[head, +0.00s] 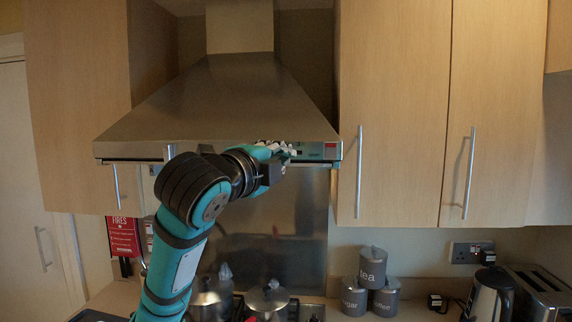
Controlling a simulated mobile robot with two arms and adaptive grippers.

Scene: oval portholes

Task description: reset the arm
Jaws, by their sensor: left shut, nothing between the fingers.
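My left arm comes up from the lower left, with a teal and black forearm bent at a dark joint. My left gripper (278,151) is shut and empty, at the front right edge of the range hood (232,105). I cannot tell whether the fingertips touch the panel. My right gripper does not show.
Wooden cabinets (400,110) flank the hood. Below are metal pots (268,299) on the stove, grey canisters (372,268), a kettle (490,296) and a toaster (541,290). A red sign (123,237) hangs at the left. Open air lies in front of the right cabinets.

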